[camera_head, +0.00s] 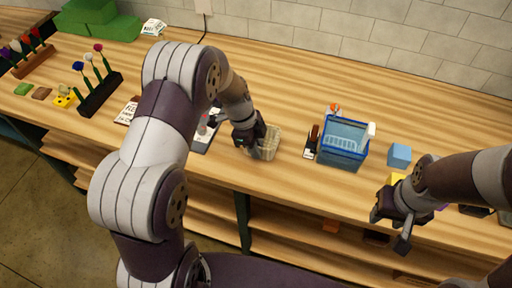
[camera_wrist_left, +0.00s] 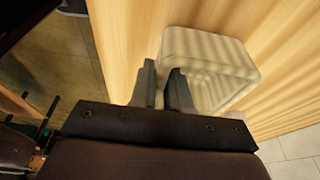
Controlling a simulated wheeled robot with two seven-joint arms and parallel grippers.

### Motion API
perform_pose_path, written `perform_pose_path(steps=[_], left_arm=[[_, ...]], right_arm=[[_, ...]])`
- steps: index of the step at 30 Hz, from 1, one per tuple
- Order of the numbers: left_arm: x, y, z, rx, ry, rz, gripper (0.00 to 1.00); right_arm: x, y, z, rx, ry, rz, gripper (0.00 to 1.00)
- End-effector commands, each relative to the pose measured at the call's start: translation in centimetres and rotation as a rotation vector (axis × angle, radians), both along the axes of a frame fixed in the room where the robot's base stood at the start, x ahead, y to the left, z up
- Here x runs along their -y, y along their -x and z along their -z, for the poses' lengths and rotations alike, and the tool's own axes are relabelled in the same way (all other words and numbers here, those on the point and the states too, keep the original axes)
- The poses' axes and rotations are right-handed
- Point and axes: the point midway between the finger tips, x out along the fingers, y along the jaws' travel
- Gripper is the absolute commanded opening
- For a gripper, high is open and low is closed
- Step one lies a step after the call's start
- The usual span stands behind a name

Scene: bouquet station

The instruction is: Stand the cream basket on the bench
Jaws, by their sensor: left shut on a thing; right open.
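The cream basket (camera_head: 269,144) is at the middle of the bench (camera_head: 290,95), near its front edge. My left gripper (camera_head: 254,143) is shut on one side of the basket, from the left. In the left wrist view the basket (camera_wrist_left: 212,60) shows as a pale rounded square beside the two fingers (camera_wrist_left: 162,85), with its near wall at them. It looks roughly upright. I cannot tell whether its base touches the bench. My right gripper (camera_head: 391,229) is open and empty, over the front edge at the right.
A blue basket (camera_head: 343,143) stands right of the cream one, with a dark small item (camera_head: 312,141) between them. A light blue block (camera_head: 399,155) is farther right. A flower rack (camera_head: 99,95) and green blocks (camera_head: 98,20) are at left. Bench behind the cream basket is clear.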

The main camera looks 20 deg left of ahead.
Motion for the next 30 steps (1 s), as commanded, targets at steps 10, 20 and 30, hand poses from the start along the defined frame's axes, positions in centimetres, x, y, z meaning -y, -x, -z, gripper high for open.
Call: perform_pose_path(steps=[10,20,30], left_arm=[[0.0,0.0,2.4,0.001,-0.001,0.001,0.0],[0.0,0.1,2.6,0.0,-0.001,0.0,0.41],[-0.5,0.0,0.7,0.004,-0.001,-0.001,0.41]], right_arm=[[0.0,0.0,-0.7,0.0,0.0,0.0,0.43],[0.0,0.0,-0.5,0.0,0.0,0.0,0.43],[0.0,0.0,-0.1,0.0,0.0,0.0,0.43]])
